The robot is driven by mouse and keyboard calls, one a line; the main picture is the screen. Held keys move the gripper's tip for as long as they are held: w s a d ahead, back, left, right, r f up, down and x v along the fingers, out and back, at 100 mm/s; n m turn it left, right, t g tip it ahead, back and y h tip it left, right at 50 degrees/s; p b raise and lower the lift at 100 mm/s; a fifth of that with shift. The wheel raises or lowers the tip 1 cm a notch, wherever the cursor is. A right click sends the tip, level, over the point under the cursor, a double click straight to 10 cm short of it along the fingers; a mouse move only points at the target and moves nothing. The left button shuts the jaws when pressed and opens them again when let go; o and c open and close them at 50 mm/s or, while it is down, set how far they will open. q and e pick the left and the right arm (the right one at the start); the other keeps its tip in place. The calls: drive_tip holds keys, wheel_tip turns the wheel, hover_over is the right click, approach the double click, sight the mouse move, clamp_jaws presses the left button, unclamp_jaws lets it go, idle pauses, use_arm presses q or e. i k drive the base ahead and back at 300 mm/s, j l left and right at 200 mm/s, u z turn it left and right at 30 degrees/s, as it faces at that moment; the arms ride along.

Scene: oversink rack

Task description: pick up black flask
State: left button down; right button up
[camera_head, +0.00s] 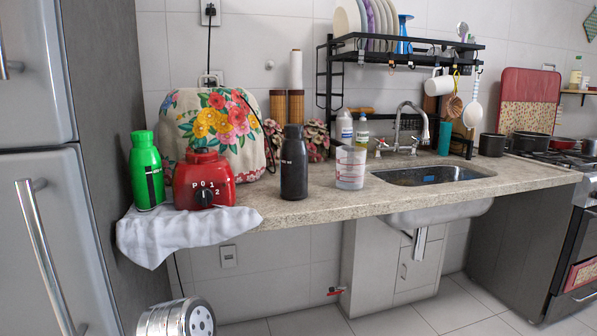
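The black flask (294,164) stands upright on the stone counter, near its front edge and left of the sink. A grey-white tub or cup (350,168) stands close to its right. A red blender base (203,181) with a dial is to its left. Neither of my grippers shows in this view.
A green flask (147,171) stands at the counter's left end on a white cloth (186,230). A floral appliance cover (214,131) is behind. The sink (428,175) and a black dish rack (400,58) are to the right. A fridge (52,168) borders the left.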

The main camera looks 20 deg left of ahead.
sight(294, 151)
drive_tip(key=i+l, duration=0.1)
drive_tip(key=i+u, duration=0.1)
drive_tip(key=u, duration=0.35)
drive_tip(key=i+l+u, duration=0.1)
drive_tip(key=u, duration=0.35)
drive_tip(key=i+l+u, duration=0.1)
drive_tip(key=u, duration=0.35)
drive_tip(key=l, duration=0.1)
